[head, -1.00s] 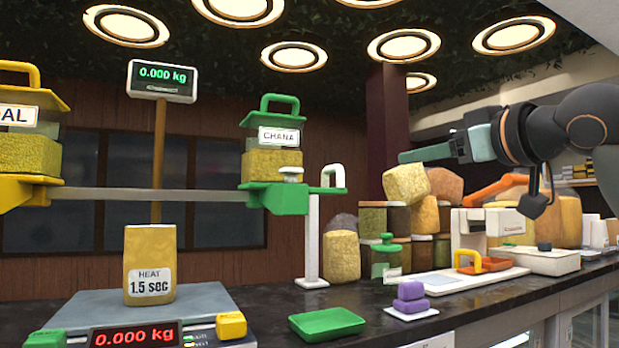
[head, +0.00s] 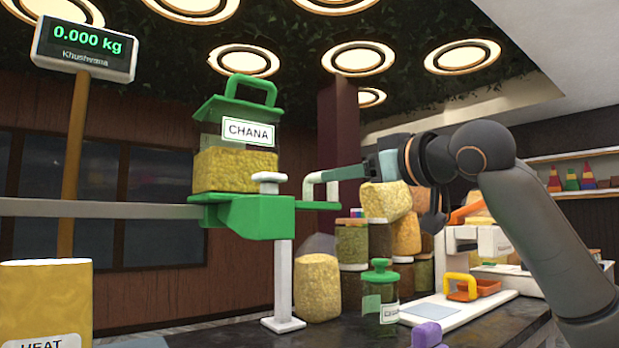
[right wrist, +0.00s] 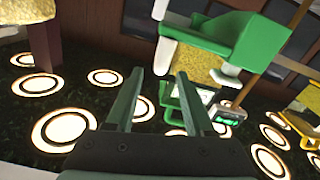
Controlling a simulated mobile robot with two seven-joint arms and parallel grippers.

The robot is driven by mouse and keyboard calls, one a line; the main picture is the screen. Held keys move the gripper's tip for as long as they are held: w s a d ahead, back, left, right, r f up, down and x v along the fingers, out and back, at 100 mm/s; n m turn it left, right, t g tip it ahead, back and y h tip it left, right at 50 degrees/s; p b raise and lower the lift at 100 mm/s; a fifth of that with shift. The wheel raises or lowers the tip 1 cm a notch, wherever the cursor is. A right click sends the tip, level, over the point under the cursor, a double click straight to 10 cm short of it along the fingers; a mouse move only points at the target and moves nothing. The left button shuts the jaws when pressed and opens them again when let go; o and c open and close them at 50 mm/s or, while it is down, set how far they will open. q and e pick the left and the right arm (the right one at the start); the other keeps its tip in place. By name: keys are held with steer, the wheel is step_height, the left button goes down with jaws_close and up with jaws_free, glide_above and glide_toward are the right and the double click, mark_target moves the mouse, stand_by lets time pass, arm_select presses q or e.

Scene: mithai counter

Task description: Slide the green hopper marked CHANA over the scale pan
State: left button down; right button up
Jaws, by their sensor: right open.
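The green hopper marked CHANA (head: 236,138), filled with yellow grains, sits on its green carriage (head: 250,215) on a grey rail. A white looped handle (head: 309,186) stands at the carriage's right end. My right gripper (head: 318,176) is at this handle in the head view, fingers pointing left. In the right wrist view, which is upside down, the open right gripper (right wrist: 155,78) has the white handle (right wrist: 162,55) near and between its fingertips; I cannot tell if they touch. The scale pan is out of view. My left gripper is not in view.
A yellow HEAT packet (head: 45,300) stands at lower left. A white post (head: 283,275) supports the rail's end. Grain containers (head: 318,288), a green-lidded jar (head: 380,300) and a white appliance (head: 478,245) stand on the dark counter at right.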

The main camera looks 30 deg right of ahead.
mark_target(313, 179)
steer(key=w, duration=0.3)
steer(key=w+p, duration=0.1)
steer(key=w, duration=0.2)
steer(key=w+p, duration=0.1)
steer(key=w, duration=0.2)
steer(key=shift+w+a, duration=0.3)
steer(key=shift+a, duration=0.1)
steer(key=shift+c, duration=0.2)
jaws_close()
steer(key=shift+d, duration=0.1)
stand_by(0.5)
